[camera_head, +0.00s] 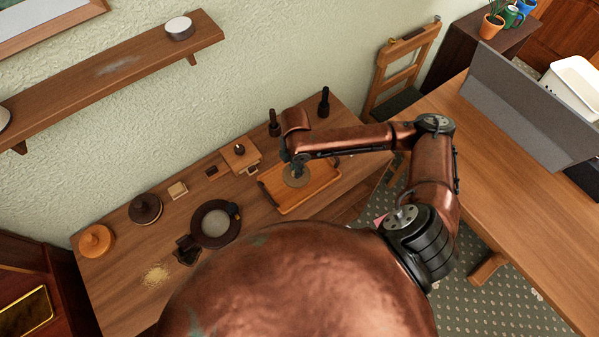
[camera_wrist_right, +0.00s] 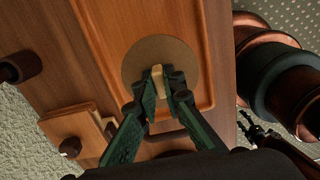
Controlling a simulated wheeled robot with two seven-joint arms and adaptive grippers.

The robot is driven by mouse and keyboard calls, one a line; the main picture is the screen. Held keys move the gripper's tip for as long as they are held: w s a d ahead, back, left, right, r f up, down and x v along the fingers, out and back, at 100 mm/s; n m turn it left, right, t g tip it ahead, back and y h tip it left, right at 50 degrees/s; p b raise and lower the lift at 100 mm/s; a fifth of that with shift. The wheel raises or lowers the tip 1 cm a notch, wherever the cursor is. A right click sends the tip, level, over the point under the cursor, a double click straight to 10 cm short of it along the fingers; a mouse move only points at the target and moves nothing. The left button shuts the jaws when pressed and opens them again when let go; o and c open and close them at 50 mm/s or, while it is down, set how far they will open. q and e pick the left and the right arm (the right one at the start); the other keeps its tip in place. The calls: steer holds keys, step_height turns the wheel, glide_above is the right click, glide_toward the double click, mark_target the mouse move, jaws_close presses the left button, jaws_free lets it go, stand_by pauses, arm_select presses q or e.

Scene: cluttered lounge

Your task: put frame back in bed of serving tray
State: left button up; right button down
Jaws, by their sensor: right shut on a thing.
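The wooden serving tray (camera_head: 322,187) lies on the long wooden table, with a raised rim and end handles. Its bed also shows in the right wrist view (camera_wrist_right: 115,30). A flat round brown disc (camera_head: 297,178) is over the tray bed, and it shows below my fingertips in the wrist view (camera_wrist_right: 135,62). My right gripper (camera_wrist_right: 158,88) is over the tray, shut on a small pale wooden piece (camera_wrist_right: 157,74). I cannot tell whether this piece is joined to the disc or is the frame. My left gripper is not in view.
A square wooden block with a dark knob (camera_head: 232,161) stands close left of the tray. Two dark mills (camera_head: 274,125) (camera_head: 323,103) stand behind it. A shelf (camera_head: 110,75) overhangs the wall.

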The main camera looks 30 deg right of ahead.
steer(key=shift+w+d+f, duration=0.25)
steer(key=shift+d+f, duration=0.2)
steer(key=shift+f, duration=0.15)
steer(key=shift+w+d+f, duration=0.25)
steer(key=shift+d+f, duration=0.15)
steer(key=shift+f, duration=0.2)
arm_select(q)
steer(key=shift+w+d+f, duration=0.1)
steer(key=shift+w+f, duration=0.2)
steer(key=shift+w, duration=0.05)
arm_select(e)
steer(key=shift+w+f, duration=0.1)
steer(key=shift+f, duration=1.45)
steer(key=shift+f, duration=0.1)
steer(key=c, duration=2)
jaws_free()
steer(key=shift+c, duration=0.2)
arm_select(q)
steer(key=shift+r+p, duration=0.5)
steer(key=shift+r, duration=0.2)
arm_select(e)
step_height(320, 180, up, 12)
steer(key=shift+r, duration=0.15)
